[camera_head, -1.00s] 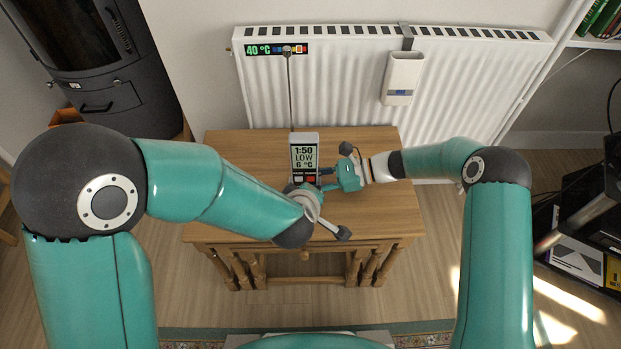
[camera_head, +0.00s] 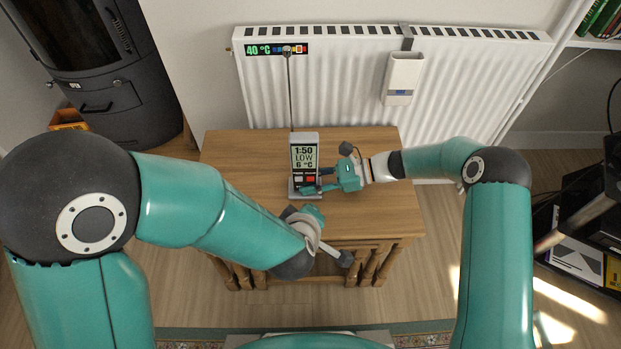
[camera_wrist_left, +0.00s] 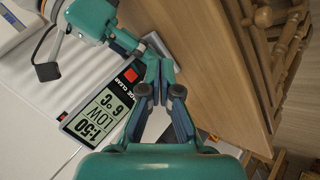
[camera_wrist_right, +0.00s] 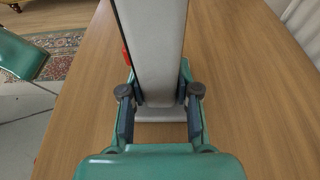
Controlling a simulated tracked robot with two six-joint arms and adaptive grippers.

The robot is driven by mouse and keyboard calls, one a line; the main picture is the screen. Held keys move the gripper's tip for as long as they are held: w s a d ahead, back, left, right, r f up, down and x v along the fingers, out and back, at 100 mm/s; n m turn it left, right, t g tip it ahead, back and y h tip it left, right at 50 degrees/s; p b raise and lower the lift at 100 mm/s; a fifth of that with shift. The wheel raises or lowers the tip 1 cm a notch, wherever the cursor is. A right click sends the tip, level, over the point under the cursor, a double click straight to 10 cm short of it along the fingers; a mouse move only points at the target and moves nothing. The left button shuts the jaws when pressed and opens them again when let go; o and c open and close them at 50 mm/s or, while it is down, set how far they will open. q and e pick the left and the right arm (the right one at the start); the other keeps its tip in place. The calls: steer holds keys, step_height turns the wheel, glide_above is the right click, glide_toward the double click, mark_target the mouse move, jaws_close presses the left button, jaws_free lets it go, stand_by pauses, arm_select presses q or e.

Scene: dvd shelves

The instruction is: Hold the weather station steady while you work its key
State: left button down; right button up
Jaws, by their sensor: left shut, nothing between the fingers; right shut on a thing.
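The weather station (camera_head: 304,158) stands upright on the wooden table. Its display reads 1:50, LOW, 6 °C, and below it are keys, one of them red (camera_wrist_left: 130,75). In the right wrist view, the grey side of the station (camera_wrist_right: 152,45) is between the fingers of my right gripper (camera_wrist_right: 160,100), shut on its lower part. In the head view, my right gripper (camera_head: 318,187) reaches it from the right.
The wooden table (camera_head: 375,215) has free room to the right and left of the station. A white radiator (camera_head: 345,85) stands behind it, with a temperature strip (camera_head: 276,49) and a white hanging box (camera_head: 402,78). A dark stove (camera_head: 110,75) is at the left.

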arm_select(q)
steer(key=shift+s, duration=0.15)
steer(key=shift+s+a+r, duration=0.2)
steer(key=shift+s+r, duration=0.2)
steer(key=shift+s, duration=0.4)
steer(key=shift+s+a+r, duration=0.2)
steer(key=shift+s+r, duration=0.15)
steer(key=shift+s, duration=0.45)
arm_select(e)
steer(key=o, duration=0.9)
steer(key=shift+d, duration=0.1)
